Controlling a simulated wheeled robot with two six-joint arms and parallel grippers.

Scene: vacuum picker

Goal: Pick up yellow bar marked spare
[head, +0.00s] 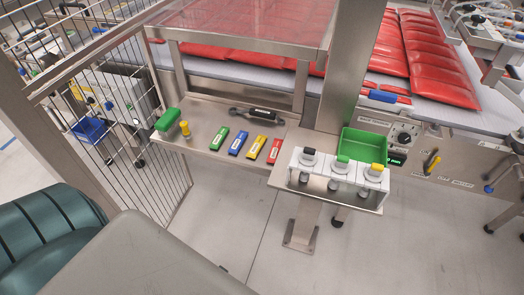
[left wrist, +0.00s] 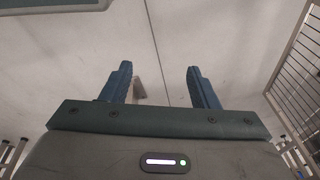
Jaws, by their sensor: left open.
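The yellow bar (head: 257,146) lies on a steel shelf (head: 205,113) in the head view, between a blue bar (head: 238,143) and a red bar (head: 275,151). It has a pale label whose text is too small to read. My left gripper (left wrist: 158,68) shows in the left wrist view with its two blue fingers wide apart and nothing between them. Below the fingers is only grey floor, and no bar shows in that view. My right gripper is not in view.
A green bar (head: 219,138) lies left of the blue bar. A dark tool (head: 262,113) lies behind the bars. A green block (head: 168,120) and a yellow-topped peg (head: 185,130) stand at the shelf's left. A white valve unit (head: 338,170) and green bin (head: 363,146) stand right. A wire fence (head: 120,120) borders the left.

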